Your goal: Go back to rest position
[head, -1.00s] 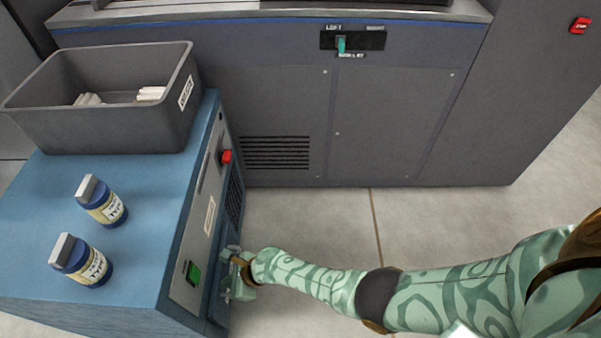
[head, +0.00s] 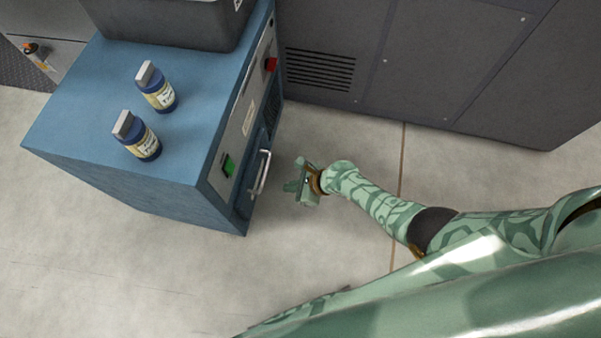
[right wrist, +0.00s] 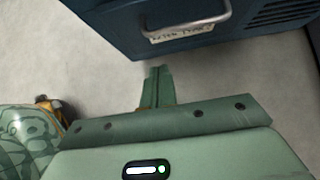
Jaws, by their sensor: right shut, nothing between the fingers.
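My right gripper (head: 297,187) is shut and empty, just right of the blue cabinet (head: 75,130), apart from its metal handle (head: 260,173). My left gripper is not in view.
Two ink bottles (head: 156,88) (head: 138,138) stand on the cabinet top by a dark grey bin (head: 180,20). A green button (head: 228,166) and a red one (head: 271,64) are on the cabinet's side. A large grey machine (head: 430,60) stands behind. Floor around my gripper is clear.

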